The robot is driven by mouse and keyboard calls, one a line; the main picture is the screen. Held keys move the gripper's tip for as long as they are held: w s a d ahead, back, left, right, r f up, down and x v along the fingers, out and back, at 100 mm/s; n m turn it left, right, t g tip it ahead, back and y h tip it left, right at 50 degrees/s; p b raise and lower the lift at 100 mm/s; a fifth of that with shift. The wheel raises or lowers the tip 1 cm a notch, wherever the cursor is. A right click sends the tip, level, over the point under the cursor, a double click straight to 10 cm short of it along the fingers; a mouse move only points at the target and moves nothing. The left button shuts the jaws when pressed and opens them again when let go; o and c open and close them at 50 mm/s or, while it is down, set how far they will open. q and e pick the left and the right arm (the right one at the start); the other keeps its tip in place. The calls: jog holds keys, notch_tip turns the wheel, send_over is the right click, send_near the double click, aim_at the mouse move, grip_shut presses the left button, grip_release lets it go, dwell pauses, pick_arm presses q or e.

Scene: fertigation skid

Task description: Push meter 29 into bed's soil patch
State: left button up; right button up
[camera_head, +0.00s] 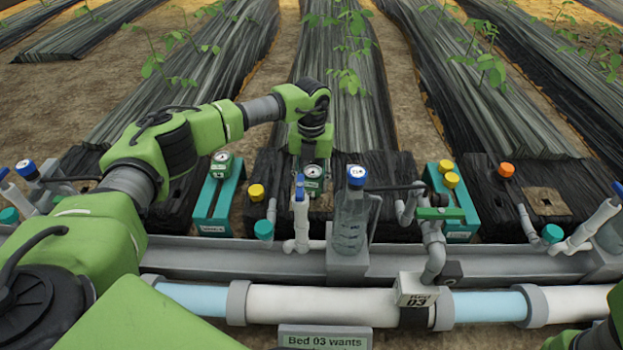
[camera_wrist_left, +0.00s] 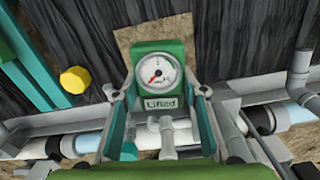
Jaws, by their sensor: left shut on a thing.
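My left gripper (camera_head: 311,157) reaches down over the middle bed and is shut on a green meter (camera_head: 314,172) with a round white dial. In the left wrist view the meter (camera_wrist_left: 158,72) stands between the two fingers; its label reads "Lifted" and no number 29 is legible. A brown soil patch (camera_wrist_left: 127,36) shows behind and beside the meter in the black bed cover. The meter's lower end is hidden, so I cannot tell whether it touches the soil. My right gripper is not in view.
A teal stand (camera_head: 201,213) holds another green meter (camera_head: 221,160) at left. Another teal stand (camera_head: 462,220) with yellow caps is at right. A blue-capped clear filter (camera_head: 351,215), white valve (camera_head: 301,225) and grey pipework stand in front of the bed. An open soil patch (camera_head: 547,201) lies at right.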

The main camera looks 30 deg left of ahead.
pick_arm(q)
jog(key=shift+f, duration=0.2)
dwell(0.4)
jog(key=shift+f+b, duration=0.5)
jog(key=shift+f, duration=1.15)
jog(key=o, duration=1.2)
jog(key=shift+o, duration=0.2)
notch_tip(320, 180, up, 7)
jog(key=p, duration=0.7)
jog(key=shift+r+p, duration=0.55)
jog(key=shift+p, duration=0.15)
jog(key=shift+f, duration=0.1)
